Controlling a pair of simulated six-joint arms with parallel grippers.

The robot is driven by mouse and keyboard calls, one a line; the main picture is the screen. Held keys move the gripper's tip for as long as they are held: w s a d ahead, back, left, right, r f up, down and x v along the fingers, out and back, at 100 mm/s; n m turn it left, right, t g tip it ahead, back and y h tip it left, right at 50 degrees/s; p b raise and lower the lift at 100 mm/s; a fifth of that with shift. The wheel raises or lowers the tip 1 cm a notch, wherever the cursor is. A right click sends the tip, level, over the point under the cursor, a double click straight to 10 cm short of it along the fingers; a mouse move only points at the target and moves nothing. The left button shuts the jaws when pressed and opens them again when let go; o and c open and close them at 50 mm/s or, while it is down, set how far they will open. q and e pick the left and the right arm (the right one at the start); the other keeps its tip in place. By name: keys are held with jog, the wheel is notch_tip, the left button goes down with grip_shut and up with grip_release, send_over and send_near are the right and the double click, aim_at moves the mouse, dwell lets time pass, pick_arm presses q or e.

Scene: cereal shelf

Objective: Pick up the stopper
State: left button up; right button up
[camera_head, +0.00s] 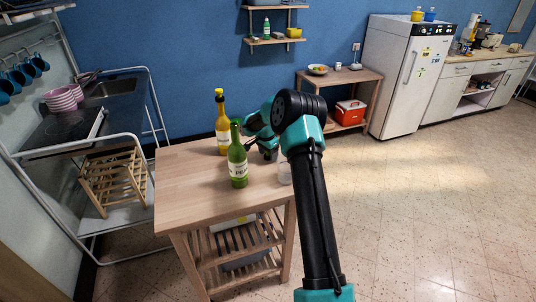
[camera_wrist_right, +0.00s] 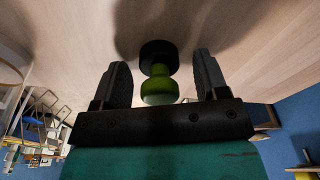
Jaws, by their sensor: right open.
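The stopper (camera_wrist_right: 159,88), with a rounded green knob and a black disc end, is at the wooden table top in the right wrist view. My right gripper (camera_wrist_right: 161,62) is open, with one finger on each side of the stopper and a visible gap on both sides. In the head view the right gripper (camera_head: 250,144) is low over the table's far right part, partly hidden by my arm and the green bottle. I cannot make out the stopper there. My left gripper is in neither view.
A green bottle (camera_head: 238,160) and a yellow bottle (camera_head: 222,125) stand on the wooden table (camera_head: 185,180) close to the right gripper. The table's left and front parts are clear.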

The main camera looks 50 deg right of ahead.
jog(key=c, duration=0.9)
jog(key=shift+c, duration=0.2)
notch_tip(320, 180, up, 10)
jog(key=shift+r, duration=0.1)
dwell(0.3)
jog(key=shift+a, duration=0.1)
dwell(0.4)
jog(key=a+r+n, duration=0.1)
jog(key=a+r, duration=0.5)
jog(key=r, duration=0.2)
jog(key=s+a+r+n, duration=0.1)
jog(key=a+r, duration=0.5)
jog(key=r, duration=0.2)
jog(key=s+a+r+n, duration=0.1)
jog(key=a+r+n, duration=0.1)
jog(key=a+r, duration=0.5)
jog(key=shift+s+a+r, duration=0.1)
jog(key=shift+s+r, duration=0.1)
jog(key=shift+r, duration=0.25)
